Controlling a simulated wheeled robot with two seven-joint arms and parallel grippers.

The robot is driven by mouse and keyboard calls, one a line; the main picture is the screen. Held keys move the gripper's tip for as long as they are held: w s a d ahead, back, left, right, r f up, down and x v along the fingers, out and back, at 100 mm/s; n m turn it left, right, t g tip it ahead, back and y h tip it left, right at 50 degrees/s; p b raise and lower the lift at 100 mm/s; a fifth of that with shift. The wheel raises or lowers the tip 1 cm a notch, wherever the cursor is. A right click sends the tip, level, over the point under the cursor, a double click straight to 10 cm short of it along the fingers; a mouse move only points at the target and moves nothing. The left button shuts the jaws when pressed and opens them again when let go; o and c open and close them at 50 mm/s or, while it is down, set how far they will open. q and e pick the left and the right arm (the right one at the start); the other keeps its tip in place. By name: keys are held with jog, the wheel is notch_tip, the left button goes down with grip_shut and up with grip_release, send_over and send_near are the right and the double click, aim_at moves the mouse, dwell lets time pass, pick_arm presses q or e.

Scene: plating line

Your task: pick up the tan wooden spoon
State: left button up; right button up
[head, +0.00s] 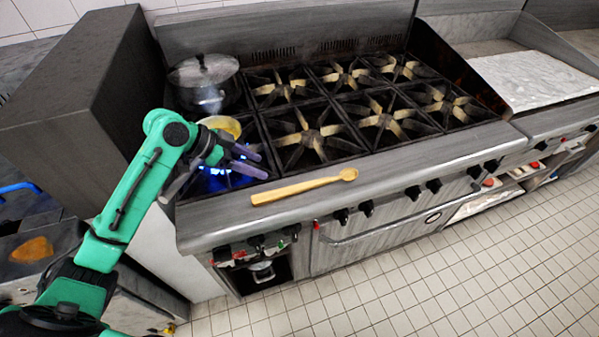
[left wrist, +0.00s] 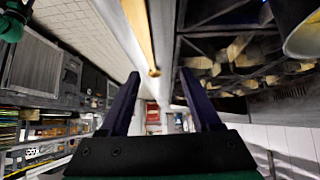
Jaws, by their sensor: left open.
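The tan wooden spoon (head: 304,187) lies on the front metal ledge of the stove (head: 400,162), its bowl toward the right. My left gripper (head: 255,163) is open and empty over the stove's front left burner, to the left of the spoon and a little behind it. In the left wrist view the spoon (left wrist: 141,32) shows lengthwise beyond the open fingers of my left gripper (left wrist: 160,95), apart from them. My right gripper is not in view.
A lidded metal pot (head: 203,77) stands on the back left burner. A yellowish pan or bowl (head: 222,126) sits behind my left gripper, partly hidden by it, with blue flame beneath. A dark block (head: 75,95) rises left of the stove. The ledge right of the spoon is clear.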

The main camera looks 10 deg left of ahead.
aim_at(294, 188)
pick_arm(q)
jog(key=d, duration=0.1)
jog(key=s+d+f+p, duration=0.1)
jog(key=d, duration=0.1)
jog(key=shift+s+d+f, duration=0.15)
jog(key=shift+s+f, duration=0.05)
jog(key=x, duration=0.1)
jog(key=p+x, duration=0.1)
jog(key=x, duration=0.1)
jog(key=shift+s+f, duration=0.1)
jog(key=shift+s, duration=0.2)
jog(key=x, duration=0.2)
jog(key=p+x, duration=0.1)
jog(key=x, duration=0.1)
jog(key=a+p+x, duration=0.1)
jog(key=x, duration=0.1)
jog(key=shift+w+d+f, duration=0.1)
jog(key=shift+w+f, duration=0.2)
jog(key=shift+w, duration=0.05)
jog(key=shift+d+f, duration=0.15)
jog(key=shift+s, duration=0.1)
jog(key=shift+c, duration=0.6)
jog(key=c, duration=0.5)
grip_shut()
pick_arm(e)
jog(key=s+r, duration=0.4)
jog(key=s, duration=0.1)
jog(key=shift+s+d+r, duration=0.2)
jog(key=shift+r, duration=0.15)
